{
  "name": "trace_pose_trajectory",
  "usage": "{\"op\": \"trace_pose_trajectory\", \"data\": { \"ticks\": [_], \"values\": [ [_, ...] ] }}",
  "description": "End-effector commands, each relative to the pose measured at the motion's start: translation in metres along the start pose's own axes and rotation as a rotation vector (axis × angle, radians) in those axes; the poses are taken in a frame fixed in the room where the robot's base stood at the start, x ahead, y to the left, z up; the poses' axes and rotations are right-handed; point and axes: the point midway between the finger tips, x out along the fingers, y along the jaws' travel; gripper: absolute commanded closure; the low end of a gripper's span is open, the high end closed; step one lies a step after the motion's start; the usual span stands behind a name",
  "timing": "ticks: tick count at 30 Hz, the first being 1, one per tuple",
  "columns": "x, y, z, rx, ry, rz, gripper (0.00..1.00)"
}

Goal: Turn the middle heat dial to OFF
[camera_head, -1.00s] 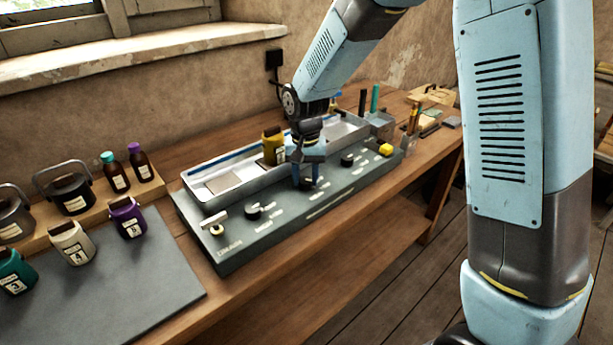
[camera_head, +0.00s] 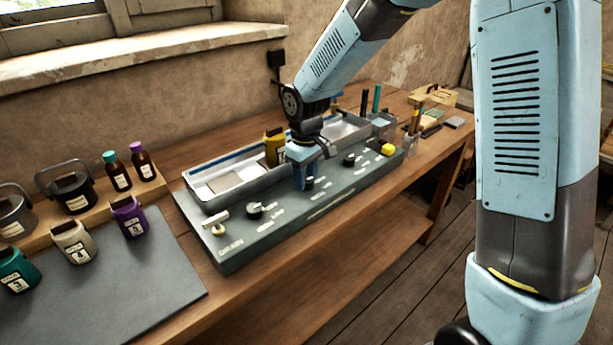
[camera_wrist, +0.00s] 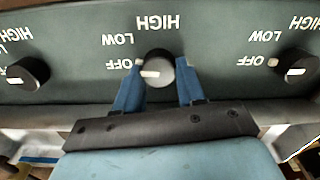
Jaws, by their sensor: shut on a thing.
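The middle heat dial (camera_wrist: 162,62) is a round black knob with a white pointer mark, on the grey-green panel of the press. In the wrist view the blue fingers of my gripper (camera_wrist: 158,72) stand on either side of it, shut on it. The pointer mark lies on the dial's left side, towards the OFF label (camera_wrist: 120,64) and slightly below it. LOW and HIGH are printed further round, upside down in this view. In the head view my gripper (camera_head: 304,180) reaches down over the middle of the panel (camera_head: 232,252) and mostly hides this dial.
Similar dials sit at left (camera_wrist: 30,72) and right (camera_wrist: 302,66) of the wrist view. A metal trough (camera_head: 210,190) with a yellow jar (camera_head: 274,150) stands just behind the panel. A yellow knob (camera_head: 387,149) is at the panel's far end. Jars and bottles stand at left.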

Motion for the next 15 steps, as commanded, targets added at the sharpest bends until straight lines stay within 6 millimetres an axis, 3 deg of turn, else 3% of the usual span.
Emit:
{"op": "trace_pose_trajectory", "data": {
  "ticks": [15],
  "values": [
    [-0.0002,0.0004,0.0,-0.129,0.001,0.001,0.91]
  ]
}}
